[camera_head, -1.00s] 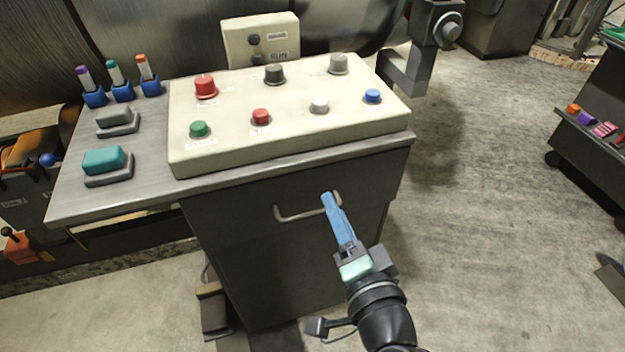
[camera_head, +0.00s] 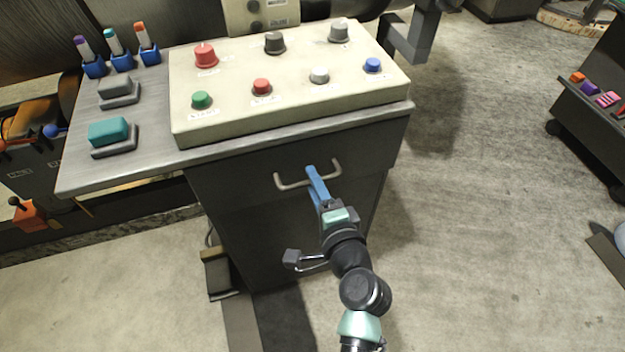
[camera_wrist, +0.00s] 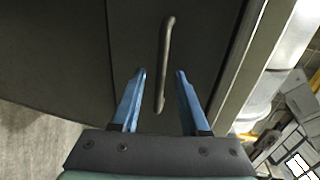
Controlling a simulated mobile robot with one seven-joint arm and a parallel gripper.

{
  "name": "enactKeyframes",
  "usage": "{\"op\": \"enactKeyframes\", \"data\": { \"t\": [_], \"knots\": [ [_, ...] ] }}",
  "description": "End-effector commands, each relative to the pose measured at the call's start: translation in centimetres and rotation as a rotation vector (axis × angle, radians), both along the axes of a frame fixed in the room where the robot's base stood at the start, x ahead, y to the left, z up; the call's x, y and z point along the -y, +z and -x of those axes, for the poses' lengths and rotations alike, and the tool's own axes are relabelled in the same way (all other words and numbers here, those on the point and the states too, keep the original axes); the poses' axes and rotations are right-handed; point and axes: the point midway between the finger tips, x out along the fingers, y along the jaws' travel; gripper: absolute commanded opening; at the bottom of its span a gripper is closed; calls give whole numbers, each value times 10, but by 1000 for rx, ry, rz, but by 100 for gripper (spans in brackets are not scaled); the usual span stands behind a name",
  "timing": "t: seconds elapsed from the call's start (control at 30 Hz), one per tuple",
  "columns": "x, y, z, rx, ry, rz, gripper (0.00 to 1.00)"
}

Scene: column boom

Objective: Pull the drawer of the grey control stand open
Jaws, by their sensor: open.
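The grey control stand (camera_head: 230,238) has a dark front with a drawer (camera_head: 240,172) under the worktop. The drawer front looks flush with the stand. A bar handle (camera_head: 290,186) is on it, and it also shows in the wrist view (camera_wrist: 165,50). My gripper (camera_head: 314,174) is at the handle, nearer its right end, with its blue fingers apart. In the wrist view my gripper (camera_wrist: 160,74) has one finger on each side of the handle bar, with a gap on both sides. No finger visibly touches the bar.
A cream panel (camera_head: 290,115) with several buttons and knobs sits on the worktop (camera_head: 75,178). A teal rocker (camera_head: 108,131) is at left. A pedal (camera_head: 218,272) stands on the floor at the stand's lower left. The floor to the right is clear up to a dark cart (camera_head: 590,130).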

Motion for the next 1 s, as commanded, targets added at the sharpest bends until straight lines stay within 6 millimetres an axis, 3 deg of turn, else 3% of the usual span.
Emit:
{"op": "enactKeyframes", "data": {
  "t": [0.17,0.47,0.73,1.0],
  "knots": [
    [-4,-3,-13,0,-1,1,45],
    [-4,-3,-14,-1,-1,1,45],
    [-4,-3,-14,-1,-1,1,0],
    [-4,-3,-14,-1,-1,1,0]
  ]
}}
